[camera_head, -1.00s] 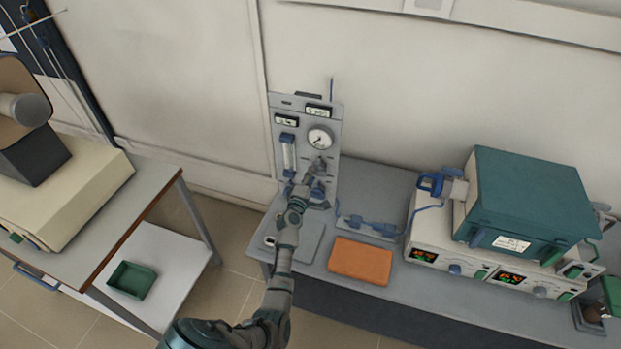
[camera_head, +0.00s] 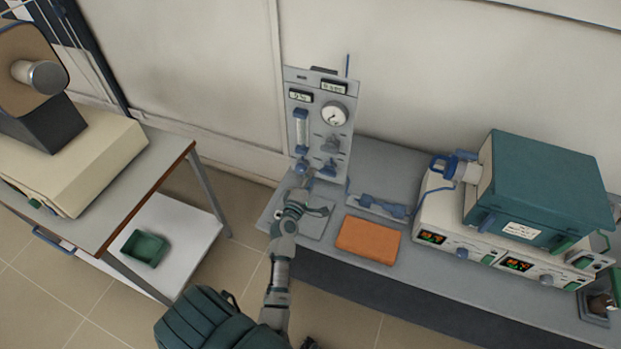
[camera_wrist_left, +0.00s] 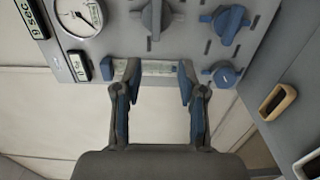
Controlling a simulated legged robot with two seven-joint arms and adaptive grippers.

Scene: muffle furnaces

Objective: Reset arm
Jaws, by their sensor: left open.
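My left gripper (camera_head: 311,188) is in front of the lower part of a grey upright control panel (camera_head: 343,92) on the bench. In the left wrist view, my left gripper (camera_wrist_left: 158,80) is open, its two blue-padded fingers apart with nothing held between them. Beyond the fingertips the panel shows a flow tube (camera_wrist_left: 157,68), a round gauge (camera_wrist_left: 78,14), a grey knob (camera_wrist_left: 157,18) and blue knobs (camera_wrist_left: 224,74). I cannot tell exactly how far the fingertips are from the panel. My right gripper is not in view.
An orange block (camera_head: 368,240) lies on the bench, with a teal furnace (camera_head: 545,180) on cream control units to its right. A table (camera_head: 150,190) with a cream device (camera_head: 75,165) stands at left. A green tray (camera_head: 145,248) sits on its lower shelf. Floor shows between.

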